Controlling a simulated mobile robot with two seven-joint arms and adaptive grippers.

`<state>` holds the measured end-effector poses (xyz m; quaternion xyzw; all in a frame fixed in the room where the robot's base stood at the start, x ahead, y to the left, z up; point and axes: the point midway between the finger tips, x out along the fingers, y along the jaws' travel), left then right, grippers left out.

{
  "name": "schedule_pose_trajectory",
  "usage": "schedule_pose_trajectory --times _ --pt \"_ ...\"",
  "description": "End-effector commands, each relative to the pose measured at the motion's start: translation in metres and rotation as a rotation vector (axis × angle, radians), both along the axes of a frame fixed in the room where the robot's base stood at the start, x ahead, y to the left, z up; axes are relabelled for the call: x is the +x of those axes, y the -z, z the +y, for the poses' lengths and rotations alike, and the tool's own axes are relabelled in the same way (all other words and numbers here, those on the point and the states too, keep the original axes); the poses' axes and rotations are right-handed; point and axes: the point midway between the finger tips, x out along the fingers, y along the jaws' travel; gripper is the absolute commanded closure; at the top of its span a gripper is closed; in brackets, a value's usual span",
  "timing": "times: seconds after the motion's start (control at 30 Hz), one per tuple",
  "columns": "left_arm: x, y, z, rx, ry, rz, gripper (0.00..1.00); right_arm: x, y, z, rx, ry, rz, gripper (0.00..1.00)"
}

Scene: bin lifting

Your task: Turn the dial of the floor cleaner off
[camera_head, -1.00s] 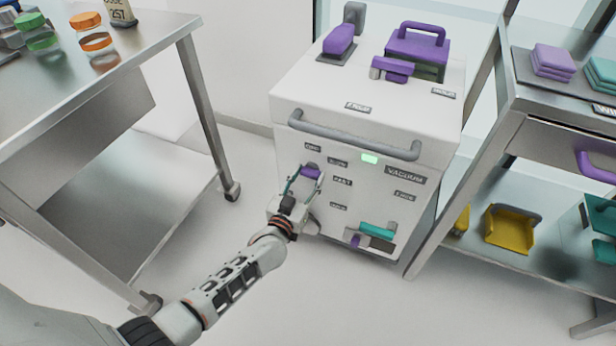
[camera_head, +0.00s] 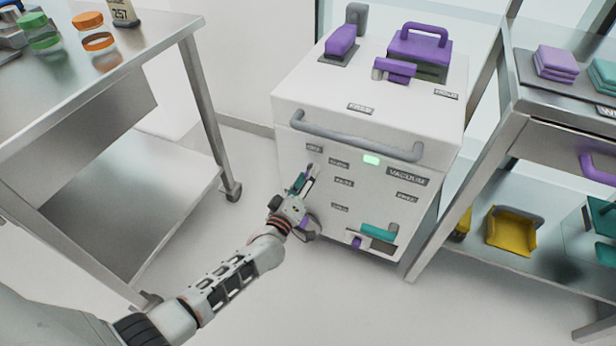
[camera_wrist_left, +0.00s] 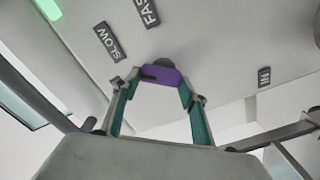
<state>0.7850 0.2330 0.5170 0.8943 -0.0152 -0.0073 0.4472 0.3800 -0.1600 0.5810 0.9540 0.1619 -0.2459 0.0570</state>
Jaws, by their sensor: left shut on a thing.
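The floor cleaner (camera_head: 330,230) is a white box with a grey front handle, labels and a lit green lamp (camera_head: 371,160) on its front. Its purple dial (camera_wrist_left: 161,76) sits between my left fingertips in the left wrist view, with SLOW and FAST labels nearby. My left gripper (camera_head: 306,178) is at the left part of the cleaner's front, shut on the dial; it also shows in the left wrist view (camera_wrist_left: 158,88). In the head view the fingers mostly hide the dial, so its exact setting cannot be told. My right gripper is out of view.
A metal cart (camera_head: 120,75) with jars stands at the left. A shelf unit (camera_head: 545,105) with purple cloths and a yellow scoop (camera_head: 512,230) stands close on the cleaner's right. A teal handle (camera_head: 378,232) is low on the cleaner's front. The floor before it is clear.

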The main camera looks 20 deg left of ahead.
Motion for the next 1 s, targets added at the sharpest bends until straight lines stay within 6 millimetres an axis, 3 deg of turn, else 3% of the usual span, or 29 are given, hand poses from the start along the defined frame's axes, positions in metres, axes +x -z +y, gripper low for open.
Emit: schedule_pose_trajectory --times 0.5,1.0 --pt "-0.002 0.006 0.002 -0.451 0.001 0.021 0.79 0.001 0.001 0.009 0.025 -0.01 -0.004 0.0" --pt "-0.002 0.006 0.002 -0.647 0.003 0.027 0.79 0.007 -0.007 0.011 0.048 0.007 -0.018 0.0"
